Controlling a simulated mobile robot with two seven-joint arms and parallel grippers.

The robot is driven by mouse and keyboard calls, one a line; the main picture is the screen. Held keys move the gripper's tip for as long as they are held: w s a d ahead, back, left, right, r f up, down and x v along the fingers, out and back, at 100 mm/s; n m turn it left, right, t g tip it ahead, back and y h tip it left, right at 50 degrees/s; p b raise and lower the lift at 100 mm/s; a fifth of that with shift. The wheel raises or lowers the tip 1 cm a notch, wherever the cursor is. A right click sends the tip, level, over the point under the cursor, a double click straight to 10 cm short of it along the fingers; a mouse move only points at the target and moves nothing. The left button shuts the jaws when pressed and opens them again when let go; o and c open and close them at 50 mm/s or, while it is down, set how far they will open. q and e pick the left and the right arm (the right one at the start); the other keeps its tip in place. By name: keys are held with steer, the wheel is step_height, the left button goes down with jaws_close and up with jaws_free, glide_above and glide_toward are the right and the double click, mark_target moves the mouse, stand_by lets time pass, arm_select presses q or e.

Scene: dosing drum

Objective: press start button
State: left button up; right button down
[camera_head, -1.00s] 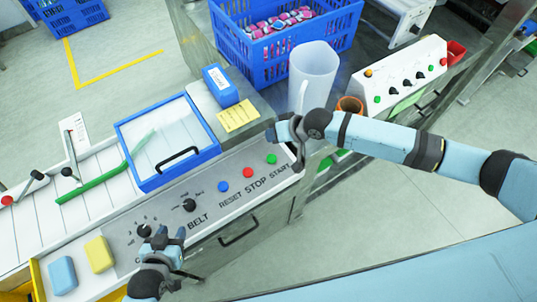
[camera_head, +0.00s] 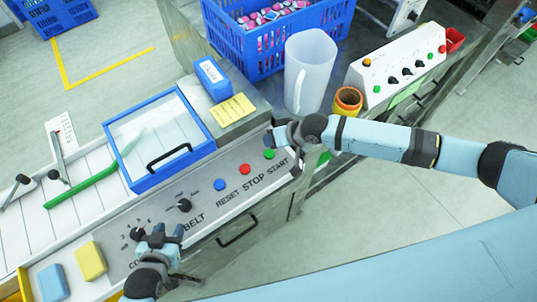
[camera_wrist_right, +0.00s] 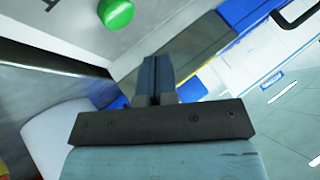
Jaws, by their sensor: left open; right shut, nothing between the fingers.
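The green START button (camera_head: 269,154) sits at the right end of the sloped control panel (camera_head: 212,212), beside the red STOP button (camera_head: 244,169) and the blue RESET button (camera_head: 219,185). The green button also shows at the top of the right wrist view (camera_wrist_right: 116,14). My right gripper (camera_head: 272,134) is shut and empty, just beyond the green button in the head view; they look apart, but the exact gap cannot be told. Its closed fingers show in the right wrist view (camera_wrist_right: 156,78). My left gripper (camera_head: 160,236) is open over the panel's left part, near the belt dial.
A blue-framed clear lid (camera_head: 160,140) lies behind the panel. A clear pitcher (camera_head: 311,73), an orange cup (camera_head: 347,101) and a white control box (camera_head: 396,70) stand behind my right arm. Yellow (camera_head: 91,261) and blue (camera_head: 53,283) blocks lie at lower left.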

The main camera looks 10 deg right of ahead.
mark_target(271, 152)
arm_select(q)
steer(key=shift+f, duration=0.8)
arm_select(e)
step_height(271, 152, down, 2)
steer(key=shift+f, duration=0.15)
arm_select(q)
steer(key=shift+w+f, duration=0.1)
arm_select(e)
steer(key=shift+f, duration=0.25)
arm_select(q)
steer(key=shift+w+d+r, duration=0.15)
steer(key=shift+d+r, duration=0.05)
steer(key=shift+d, duration=0.15)
arm_select(e)
steer(key=shift+f, duration=0.1)
arm_select(q)
steer(key=shift+a+f, duration=0.1)
steer(key=shift+a, duration=0.05)
arm_select(e)
steer(key=shift+f, duration=0.1)
arm_select(q)
steer(key=shift+f+b, duration=0.1)
steer(key=shift+b, duration=0.2)
arm_select(e)
steer(key=shift+f, duration=0.3)
